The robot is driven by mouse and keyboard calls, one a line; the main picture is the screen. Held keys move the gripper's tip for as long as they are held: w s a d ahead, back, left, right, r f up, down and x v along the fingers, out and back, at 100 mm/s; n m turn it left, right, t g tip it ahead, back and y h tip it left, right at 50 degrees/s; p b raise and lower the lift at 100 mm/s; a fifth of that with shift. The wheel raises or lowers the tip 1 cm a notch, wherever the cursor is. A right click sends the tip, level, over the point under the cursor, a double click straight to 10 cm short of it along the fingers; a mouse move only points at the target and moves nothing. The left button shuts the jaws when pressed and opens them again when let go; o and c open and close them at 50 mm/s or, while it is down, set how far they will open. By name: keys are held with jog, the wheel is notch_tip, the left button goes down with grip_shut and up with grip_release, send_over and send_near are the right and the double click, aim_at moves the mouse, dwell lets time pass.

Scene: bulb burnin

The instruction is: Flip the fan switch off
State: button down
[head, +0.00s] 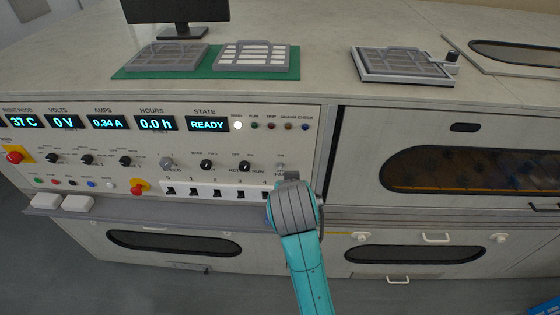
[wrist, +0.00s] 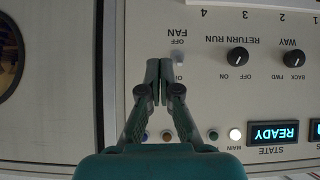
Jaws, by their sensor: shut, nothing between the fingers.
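The fan switch (wrist: 178,58) is a small pale lever on the control panel, seen upside down in the wrist view between its OFF and ON labels, with FAN printed beyond OFF. I cannot tell which way the lever leans. In the head view the fan switch (head: 281,167) shows just above my arm's teal and grey wrist. My gripper (wrist: 159,75) is shut and empty, its fingertips close beside the switch, at its lower left in the wrist view. Whether they touch it is unclear. In the head view my arm hides the fingers.
The return run knob (wrist: 237,57) and way knob (wrist: 293,57) are to the right in the wrist view. A row of numbered black switches (head: 217,194) lies left of my arm in the head view. The READY display (head: 207,124) and indicator lamps are above. A windowed door (head: 470,170) is right.

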send_near(280, 167)
notch_tip(280, 167, up, 3)
jog(key=shift+a+f+m+g, duration=0.1)
jog(key=shift+m+g, duration=0.2)
jog(key=x, duration=1)
jog(key=shift+w, duration=0.1)
